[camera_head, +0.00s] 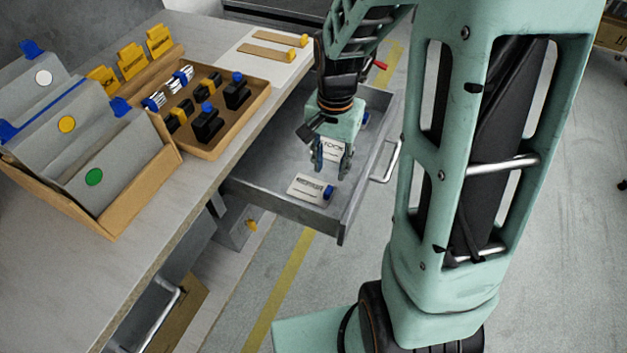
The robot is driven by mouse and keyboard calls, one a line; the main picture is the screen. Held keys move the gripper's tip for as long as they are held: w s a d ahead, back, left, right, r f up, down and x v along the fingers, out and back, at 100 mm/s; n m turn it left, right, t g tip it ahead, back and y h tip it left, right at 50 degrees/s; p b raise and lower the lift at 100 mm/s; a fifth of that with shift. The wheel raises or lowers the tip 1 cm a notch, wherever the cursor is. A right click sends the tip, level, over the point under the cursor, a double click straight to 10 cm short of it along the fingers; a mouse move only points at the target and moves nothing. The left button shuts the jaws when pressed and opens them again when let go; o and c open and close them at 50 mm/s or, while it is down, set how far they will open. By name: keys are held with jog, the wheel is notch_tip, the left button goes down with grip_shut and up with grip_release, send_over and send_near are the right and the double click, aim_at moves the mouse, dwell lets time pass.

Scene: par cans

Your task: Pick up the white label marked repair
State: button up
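Two white labels show in the open grey drawer. The nearer white label (306,188) lies flat on the drawer floor and carries a line of dark print too small to read; a blue piece (328,192) is at its right end. Another white label (333,150) with dark letters shows between my gripper's fingers, partly hidden; I cannot tell which label is marked repair. My gripper (332,167) points down into the drawer, its fingers apart on either side of the farther label. I cannot tell whether they touch it.
The drawer (280,200) has raised walls and a handle (392,160) at right. A wooden tray (215,146) of black and blue parts and a file box (150,195) stand on the bench. Yellow-ended strips (275,38) lie at its back.

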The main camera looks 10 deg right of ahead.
aim_at(328, 189)
notch_tip(328, 189, down, 8)
jog(key=shift+s+a+f+b, duration=0.1)
jog(key=shift+s+b, duration=0.05)
jog(key=shift+b, duration=0.8)
grip_shut()
